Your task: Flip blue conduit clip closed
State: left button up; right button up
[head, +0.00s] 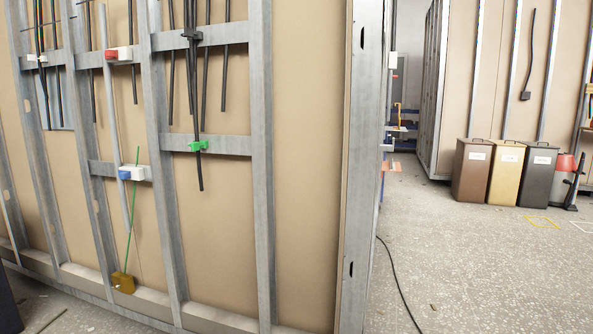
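The blue conduit clip (125,174) sits on a white block (137,172) on a metal crossbar of the wall frame, at the left. A grey vertical conduit (110,110) runs down beside it. The clip is too small to tell whether its flap is open or closed. A red clip (111,55) on a similar white block is higher up, on the upper crossbar. Neither of my grippers shows in the head view.
A green clip (198,146) holds dark cables on the right crossbar. A thin green rod (133,220) rises from a brass-coloured box (122,283) below. Several bins (506,172) stand at the back right.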

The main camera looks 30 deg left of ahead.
aim_at(122, 174)
jog(key=k+l+u, duration=0.1)
jog(key=u, duration=1.9)
jog(key=i+u, duration=0.15)
jog(key=i, duration=0.35)
jog(key=i+u, duration=0.15)
jog(key=i, duration=0.3)
jog(key=i+l+u, duration=0.15)
jog(key=i, duration=0.3)
jog(key=i+l+u, duration=0.15)
jog(key=i, duration=0.35)
jog(key=i+l+u, duration=0.15)
jog(key=i, duration=0.3)
